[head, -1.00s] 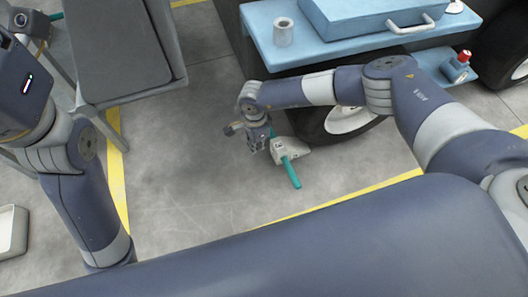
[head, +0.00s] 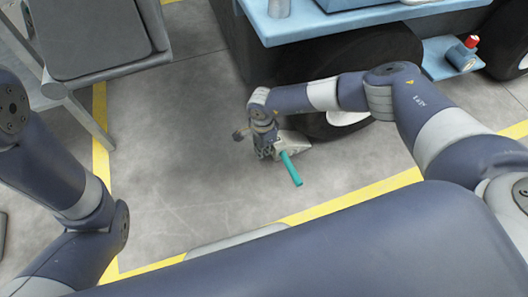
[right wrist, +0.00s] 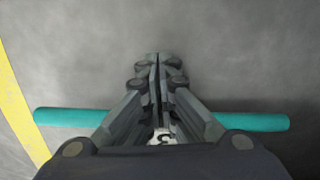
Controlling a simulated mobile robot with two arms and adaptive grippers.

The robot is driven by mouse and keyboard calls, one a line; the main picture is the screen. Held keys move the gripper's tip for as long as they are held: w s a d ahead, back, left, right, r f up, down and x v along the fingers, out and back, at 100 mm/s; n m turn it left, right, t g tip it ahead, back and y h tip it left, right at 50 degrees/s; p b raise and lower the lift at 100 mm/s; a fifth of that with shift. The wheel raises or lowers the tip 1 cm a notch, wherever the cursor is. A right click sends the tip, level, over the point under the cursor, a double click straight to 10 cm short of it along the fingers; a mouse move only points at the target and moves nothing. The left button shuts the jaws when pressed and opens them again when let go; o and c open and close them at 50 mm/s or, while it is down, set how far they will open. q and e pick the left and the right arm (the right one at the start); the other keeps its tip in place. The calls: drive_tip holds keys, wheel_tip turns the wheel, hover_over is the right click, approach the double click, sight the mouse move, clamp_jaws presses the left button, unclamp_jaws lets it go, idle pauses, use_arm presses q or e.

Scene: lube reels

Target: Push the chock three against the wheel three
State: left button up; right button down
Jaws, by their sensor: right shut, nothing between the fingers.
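The chock three (head: 293,143) is a pale grey wedge with a teal bar (head: 291,169) through it. It lies on the floor beside the dark wheel three (head: 385,50), whose pale hub (head: 345,118) is partly behind my arm. I cannot tell whether chock and tyre touch. My right gripper (head: 264,154) points down at the chock's left side, shut and empty. In the right wrist view the fingers (right wrist: 155,62) are together, the teal bar (right wrist: 245,121) crosses behind them, and a label with a 3 (right wrist: 165,136) shows between them. My left gripper is out of view.
A blue cart shelf (head: 330,22) overhangs the wheel, and a lower blue step (head: 445,60) carries a small red-capped item (head: 466,50). A grey panelled stand (head: 95,45) is at the upper left. Yellow floor lines (head: 350,199) edge a clear grey floor left of the chock.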

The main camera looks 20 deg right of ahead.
sight(290, 141)
drive_tip(key=shift+d, duration=0.25)
drive_tip(key=shift+w+d, duration=0.15)
drive_tip(key=shift+d, duration=0.2)
drive_tip(key=shift+w+d, duration=0.15)
drive_tip(key=shift+d, duration=0.85)
